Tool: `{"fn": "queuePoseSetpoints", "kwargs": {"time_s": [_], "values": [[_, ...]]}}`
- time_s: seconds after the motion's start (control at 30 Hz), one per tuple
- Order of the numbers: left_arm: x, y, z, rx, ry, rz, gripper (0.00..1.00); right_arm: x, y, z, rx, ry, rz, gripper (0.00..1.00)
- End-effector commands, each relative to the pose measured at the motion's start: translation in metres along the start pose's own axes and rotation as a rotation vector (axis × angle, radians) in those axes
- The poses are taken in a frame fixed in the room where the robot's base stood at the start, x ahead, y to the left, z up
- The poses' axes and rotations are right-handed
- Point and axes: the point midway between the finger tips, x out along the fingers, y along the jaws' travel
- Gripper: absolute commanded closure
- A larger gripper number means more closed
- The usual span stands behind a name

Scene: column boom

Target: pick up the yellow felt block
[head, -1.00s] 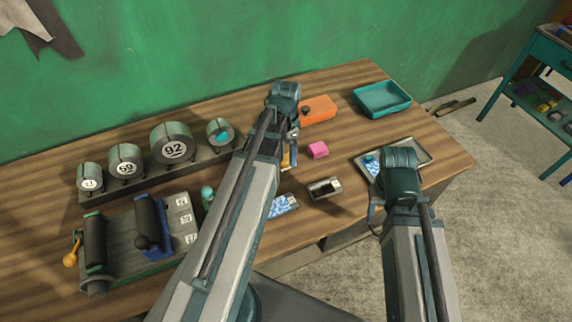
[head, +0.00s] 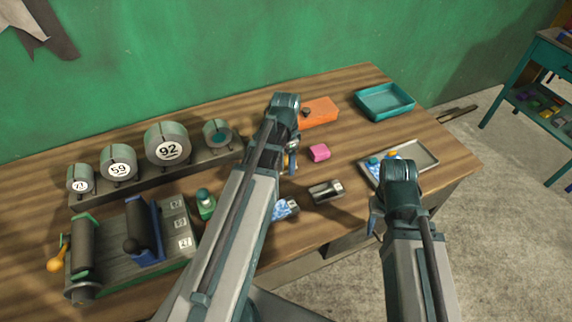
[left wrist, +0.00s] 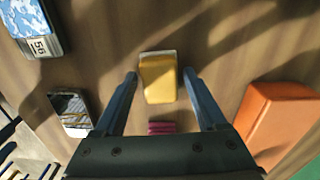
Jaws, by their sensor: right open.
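The yellow felt block (left wrist: 158,78) lies on the wooden table in the middle of the left wrist view. My left gripper (left wrist: 160,76) is open, with one finger on each side of the block in that view; I cannot tell whether the fingers reach down beside it. In the head view my left gripper (head: 290,158) is over the middle of the table, and its arm hides most of the block. My right gripper (head: 376,216) is open near the table's front right edge, mostly hidden behind its own wrist.
Close by are a pink block (head: 319,153), an orange box (head: 319,112), a dark metal-ended box (head: 326,192) and a blue patterned pack (head: 285,209). A grey tray (head: 424,153) and a teal tray (head: 385,101) stand right. Numbered rolls (head: 167,146) stand left.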

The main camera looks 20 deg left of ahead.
Motion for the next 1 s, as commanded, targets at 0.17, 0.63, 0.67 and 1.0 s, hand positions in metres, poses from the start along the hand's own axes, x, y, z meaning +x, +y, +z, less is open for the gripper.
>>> {"fn": "queuePoseSetpoints", "kwargs": {"time_s": [0.17, 0.63, 0.67, 1.0], "values": [[0.000, 0.000, 0.000, 0.000, 0.000, 0.000, 0.61, 0.000, 0.000, 0.000, 0.000, 0.000, 0.000, 0.50], [-0.001, 0.000, 0.000, 0.000, 0.000, 0.000, 1.00, -0.001, 0.000, 0.000, 0.000, 0.000, 0.000, 0.50], [-0.001, 0.000, 0.000, 0.000, 0.000, 0.000, 1.00, -0.001, 0.000, 0.000, 0.000, 0.000, 0.000, 0.50], [-0.028, 0.000, 0.000, 0.000, 0.000, 0.000, 1.00, -0.028, 0.003, 0.002, 0.000, 0.000, 0.000, 0.50]]}}
